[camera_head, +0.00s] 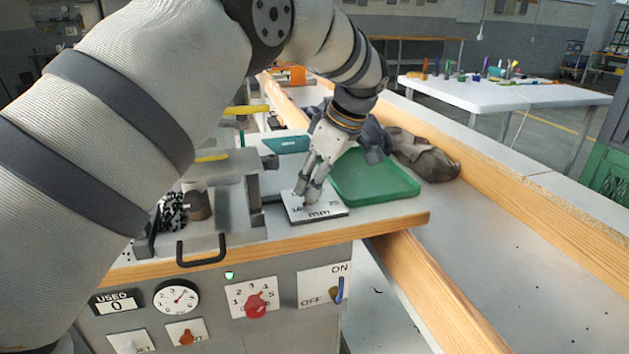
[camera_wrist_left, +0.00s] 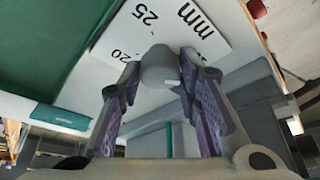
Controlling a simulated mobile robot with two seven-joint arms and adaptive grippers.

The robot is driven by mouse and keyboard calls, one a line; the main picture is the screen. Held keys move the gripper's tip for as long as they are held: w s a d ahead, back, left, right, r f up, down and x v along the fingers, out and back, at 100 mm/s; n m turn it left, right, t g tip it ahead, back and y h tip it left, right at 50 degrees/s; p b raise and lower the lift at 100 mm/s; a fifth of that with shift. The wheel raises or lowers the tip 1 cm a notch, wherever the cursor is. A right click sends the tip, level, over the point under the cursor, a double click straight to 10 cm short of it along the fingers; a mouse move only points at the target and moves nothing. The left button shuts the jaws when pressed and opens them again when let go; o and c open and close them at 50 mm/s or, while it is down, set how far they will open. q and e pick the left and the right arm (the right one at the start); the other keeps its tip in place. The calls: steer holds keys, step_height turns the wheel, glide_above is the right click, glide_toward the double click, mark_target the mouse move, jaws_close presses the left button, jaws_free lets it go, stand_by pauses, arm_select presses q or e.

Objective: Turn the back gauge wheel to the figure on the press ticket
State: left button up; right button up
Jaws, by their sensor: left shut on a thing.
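The back gauge's white plate (camera_head: 318,214) lies on the bench top right of the press and reads "mm" with figures partly covered by my fingers. In the left wrist view the plate (camera_wrist_left: 205,55) shows "25", "20" and "mm". A grey round knob, which I take for the gauge wheel (camera_wrist_left: 158,65), stands on it. My left gripper (camera_head: 309,191) reaches down over the plate, and its fingers (camera_wrist_left: 158,80) are shut on the wheel from both sides. The wheel's pointer and exact setting cannot be made out. No press ticket is readable. My right gripper is not in view.
The grey press (camera_head: 232,190) stands left of the plate. A green tray (camera_head: 375,180) sits close to its right, with grey cloth (camera_head: 425,155) behind. A teal object (camera_head: 287,144) lies behind. The front panel has a red selector (camera_head: 255,306) and a blue switch (camera_head: 339,290).

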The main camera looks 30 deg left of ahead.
arm_select(q)
steer(key=m, duration=0.1)
steer(key=m+t+p, duration=0.1)
steer(key=shift+s+r+m+p, duration=0.15)
steer(key=shift+r+m+p, duration=0.15)
steer(key=shift+r, duration=0.05)
steer(key=m+t+p, duration=0.1)
steer(key=m, duration=0.1)
steer(key=shift+f+m, duration=0.15)
steer(key=shift+m, duration=0.15)
steer(key=m, duration=0.1)
steer(key=m+t+h, duration=0.1)
steer(key=m, duration=0.1)
steer(key=shift+s+a+f+m, duration=0.1)
steer(key=shift+f+m, duration=0.1)
steer(key=shift+m, duration=0.1)
steer(key=m+h, duration=0.1)
steer(key=m, duration=0.2)
steer(key=m+t+h, duration=0.1)
steer(key=m, duration=0.2)
steer(key=shift+a+m, duration=0.1)
steer(key=shift+m, duration=0.2)
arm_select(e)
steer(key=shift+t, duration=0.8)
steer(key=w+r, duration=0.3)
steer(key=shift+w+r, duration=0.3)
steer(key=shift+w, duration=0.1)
arm_select(q)
steer(key=shift+s+h, duration=0.1)
steer(key=shift+h, duration=0.2)
